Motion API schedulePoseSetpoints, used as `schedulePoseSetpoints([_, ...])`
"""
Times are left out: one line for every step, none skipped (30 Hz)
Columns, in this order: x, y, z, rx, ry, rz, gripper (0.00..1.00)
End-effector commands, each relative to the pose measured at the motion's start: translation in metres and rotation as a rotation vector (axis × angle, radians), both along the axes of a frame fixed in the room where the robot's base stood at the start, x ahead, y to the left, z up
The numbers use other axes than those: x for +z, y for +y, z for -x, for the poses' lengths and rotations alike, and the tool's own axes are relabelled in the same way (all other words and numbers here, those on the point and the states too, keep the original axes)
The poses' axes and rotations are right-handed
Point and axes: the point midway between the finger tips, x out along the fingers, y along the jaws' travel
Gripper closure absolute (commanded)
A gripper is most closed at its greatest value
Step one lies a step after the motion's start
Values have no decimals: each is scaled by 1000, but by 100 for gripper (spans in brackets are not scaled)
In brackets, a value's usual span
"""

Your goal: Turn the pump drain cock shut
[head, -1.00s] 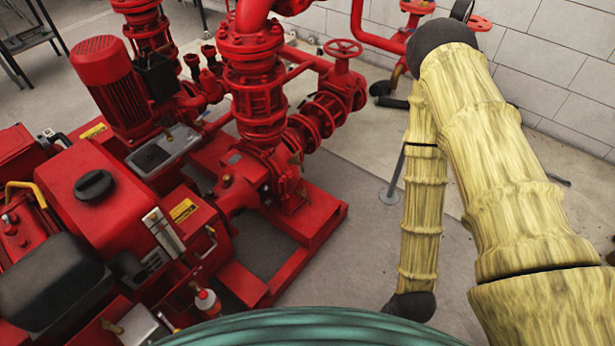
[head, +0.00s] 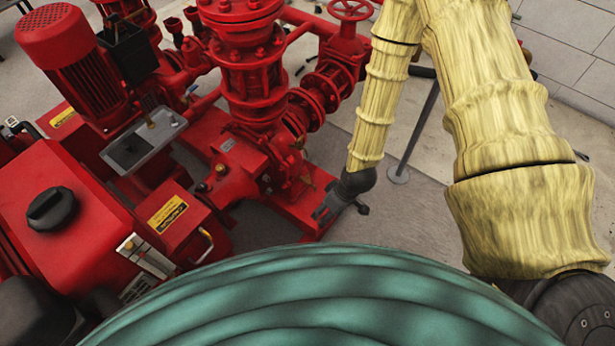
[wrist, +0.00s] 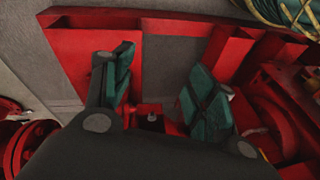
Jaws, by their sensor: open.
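The red pump (head: 262,165) stands on its red base frame, left of my arm in the head view. My gripper (head: 340,207) is low beside the pump, over the right edge of the frame. In the wrist view my gripper (wrist: 163,95) is open, with its two green-padded fingers apart. A small red block with a dark top (wrist: 152,117) shows between and below the fingers, not gripped.
A red motor (head: 72,65) and a red tank with a black cap (head: 52,208) stand at the left. Red pipes and a handwheel (head: 350,10) rise behind my gripper. A thin metal post (head: 412,135) stands to its right. Grey floor is open at right.

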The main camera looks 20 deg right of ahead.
Motion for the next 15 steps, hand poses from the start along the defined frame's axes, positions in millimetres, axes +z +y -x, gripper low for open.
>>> schedulePoseSetpoints([-6, -1, -35, 74, -52, -16, 43])
schedulePoseSetpoints([-4, -2, -53, 126, -78, -20, 43])
schedulePoseSetpoints([-1, -5, -75, 191, -111, -22, 43])
schedulePoseSetpoints([2, -7, -89, 236, -135, -22, 43])
schedulePoseSetpoints([5, -10, -102, 276, -155, -20, 43])
schedulePoseSetpoints([9, -15, -119, 327, -182, -13, 43])
schedulePoseSetpoints([12, -18, -129, 357, -198, -9, 43])
schedulePoseSetpoints([15, -21, -138, 387, -214, -4, 43])
schedulePoseSetpoints([19, -25, -148, 419, -231, 3, 43])
schedulePoseSetpoints([21, -27, -154, 438, -242, 8, 43])
schedulePoseSetpoints([23, -29, -159, 455, -249, 12, 43])
schedulePoseSetpoints([24, -31, -163, 471, -256, 16, 43])
schedulePoseSetpoints([25, -31, -166, 480, -260, 18, 43])
schedulePoseSetpoints([25, -32, -168, 485, -263, 20, 43])
schedulePoseSetpoints([23, -32, -169, 490, -265, 22, 43])
